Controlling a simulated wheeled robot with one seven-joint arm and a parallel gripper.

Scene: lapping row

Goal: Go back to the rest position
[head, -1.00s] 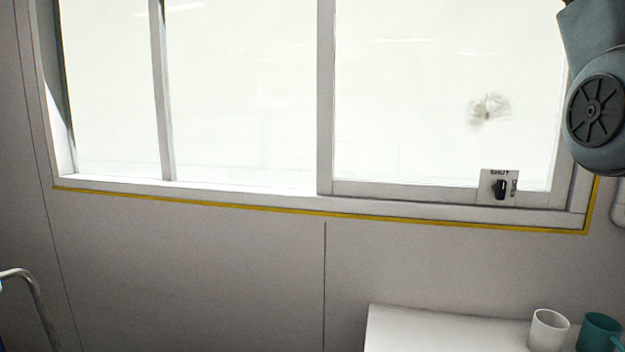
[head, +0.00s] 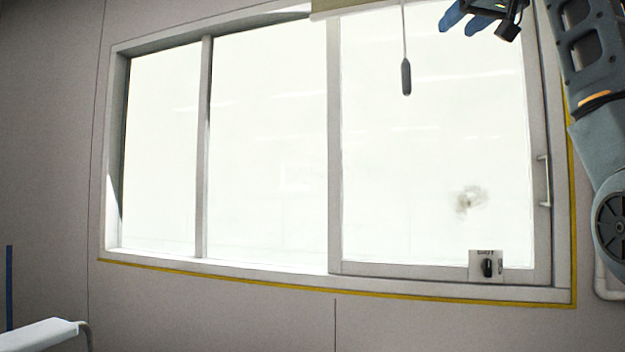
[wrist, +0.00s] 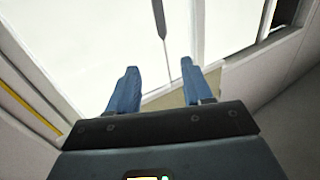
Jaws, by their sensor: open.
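My gripper (wrist: 157,92) shows in the wrist view with its two blue fingers apart and nothing between them. In the head view the gripper (head: 462,17) is at the top right, partly cut off by the top edge, in front of the window's upper right part. My arm hangs down the right side of the picture. A dark pull with a cord (head: 406,77) hangs from a pale blind (head: 345,8) at the window's top, left of the gripper. In the wrist view the pull (wrist: 159,18) is beyond the fingers, apart from them.
A wide window (head: 265,150) with a sliding right pane fills the wall. The pane has a handle (head: 544,180) at its right edge and a small latch plate (head: 486,266) below. A white surface (head: 40,334) with a metal rail is at the lower left.

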